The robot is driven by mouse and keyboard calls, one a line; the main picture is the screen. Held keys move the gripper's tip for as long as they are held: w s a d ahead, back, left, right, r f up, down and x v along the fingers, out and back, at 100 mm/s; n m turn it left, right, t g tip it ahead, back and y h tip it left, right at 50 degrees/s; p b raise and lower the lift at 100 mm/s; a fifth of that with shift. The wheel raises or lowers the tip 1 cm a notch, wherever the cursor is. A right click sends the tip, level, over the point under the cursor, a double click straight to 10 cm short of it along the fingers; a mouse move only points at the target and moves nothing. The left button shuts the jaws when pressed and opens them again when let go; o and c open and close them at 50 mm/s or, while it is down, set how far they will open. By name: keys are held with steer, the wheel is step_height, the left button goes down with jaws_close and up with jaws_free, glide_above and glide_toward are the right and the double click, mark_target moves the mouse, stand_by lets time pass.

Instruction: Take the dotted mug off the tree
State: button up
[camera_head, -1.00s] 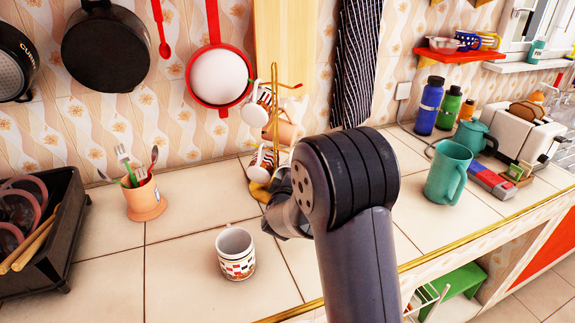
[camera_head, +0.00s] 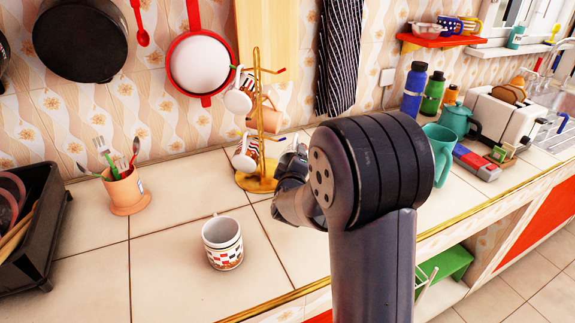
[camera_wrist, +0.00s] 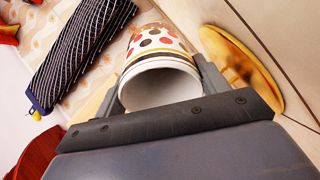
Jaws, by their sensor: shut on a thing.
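The dotted mug (camera_wrist: 155,45), white with red and black dots, sits between my gripper's fingers in the wrist view, its open rim facing the camera. My gripper (camera_wrist: 158,72) is shut on it. In the head view the mug is hidden by my arm, with my gripper (camera_head: 293,165) just right of the gold mug tree (camera_head: 258,181). The tree holds a white striped mug (camera_head: 240,98), a tan mug (camera_head: 266,120) and a lower striped mug (camera_head: 246,155). A round golden disc, apparently the tree's base, shows beside the gripper in the wrist view (camera_wrist: 250,72).
A checkered mug (camera_head: 222,243) stands on the counter in front. A utensil cup (camera_head: 127,190) and black dish rack (camera_head: 38,235) are left. A teal pitcher (camera_head: 439,150), bottles and toaster (camera_head: 505,118) stand right. Counter between utensil cup and tree is clear.

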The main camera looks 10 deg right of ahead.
steer(key=shift+s+d+r+b, duration=0.1)
steer(key=shift+s+d+b, duration=0.3)
steer(key=shift+d, duration=0.45)
steer(key=shift+s+d+r+b, duration=0.1)
steer(key=shift+s+d+b, duration=0.3)
steer(key=shift+d, duration=0.4)
steer(key=shift+s+d+r+b, duration=0.1)
steer(key=shift+s+d+b, duration=0.25)
steer(key=shift+d, duration=0.5)
steer(key=shift+s, duration=0.15)
